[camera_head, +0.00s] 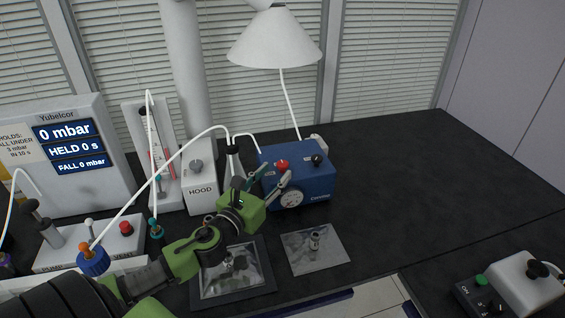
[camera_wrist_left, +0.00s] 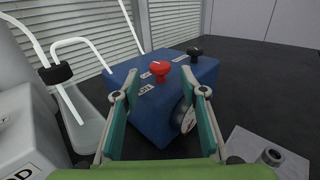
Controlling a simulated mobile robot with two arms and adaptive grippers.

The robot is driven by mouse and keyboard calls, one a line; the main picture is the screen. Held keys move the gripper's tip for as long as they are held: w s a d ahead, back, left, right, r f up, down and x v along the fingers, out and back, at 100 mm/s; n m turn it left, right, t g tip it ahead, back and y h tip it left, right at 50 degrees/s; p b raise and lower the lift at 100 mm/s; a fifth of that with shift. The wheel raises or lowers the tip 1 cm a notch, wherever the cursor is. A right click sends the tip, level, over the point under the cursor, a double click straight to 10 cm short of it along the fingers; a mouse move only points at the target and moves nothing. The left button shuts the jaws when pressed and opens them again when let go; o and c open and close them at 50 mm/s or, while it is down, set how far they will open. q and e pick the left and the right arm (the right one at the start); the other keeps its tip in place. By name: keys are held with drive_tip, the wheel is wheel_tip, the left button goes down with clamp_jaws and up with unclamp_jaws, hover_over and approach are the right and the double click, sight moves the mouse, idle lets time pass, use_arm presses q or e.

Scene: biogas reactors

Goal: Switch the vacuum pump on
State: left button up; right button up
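The vacuum pump appears to be the blue box (camera_head: 318,186) on the black bench, with a round dial on its front. A red knob (camera_head: 282,164) and a black knob (camera_head: 317,159) stand on its top. In the left wrist view the red knob (camera_wrist_left: 160,69) shows beyond and between the fingertips, with the black knob (camera_wrist_left: 196,54) to its right. My left gripper (camera_head: 274,181) is open and empty in front of the box's left part. Its fingers (camera_wrist_left: 160,94) stand wide apart, and contact with the box cannot be told. My right gripper is not in view.
A white HOOD box (camera_head: 201,187) stands left of the blue box. A display (camera_head: 66,146) reads 0 mbar. At the lower right is a control box (camera_head: 482,297) with a green button.

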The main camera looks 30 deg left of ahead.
sight(280, 168)
use_arm(q)
drive_tip(key=shift+w+a+p, duration=0.2)
drive_tip(key=shift+w+p, duration=0.15)
drive_tip(key=shift+w, duration=2.3)
drive_tip(key=c, duration=1.1)
